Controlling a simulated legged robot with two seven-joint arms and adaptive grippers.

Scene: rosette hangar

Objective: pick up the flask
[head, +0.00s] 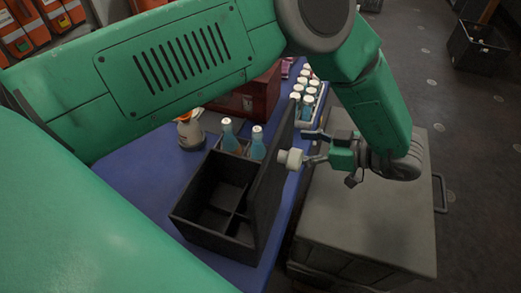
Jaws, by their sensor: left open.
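My left gripper (308,147) is open, its two fingers pointing left beside the upright black panel of the divided box. A pale, short cylindrical thing (290,158) shows at the tip of its lower finger, in front of the panel. I cannot tell whether it touches the finger. I cannot tell for certain which thing is the flask. A grey-white vessel with orange at its top (189,132) stands on the blue table, left of two blue bottles with pale caps (228,132) (257,144). My right gripper is not in view.
The black divided box (205,238) has empty near compartments. The blue table (145,190) also holds a dark red case (252,97) and a tray of several white-capped bottles (306,98). A grey cabinet (350,225) stands at right. A black crate (478,46) is on the floor.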

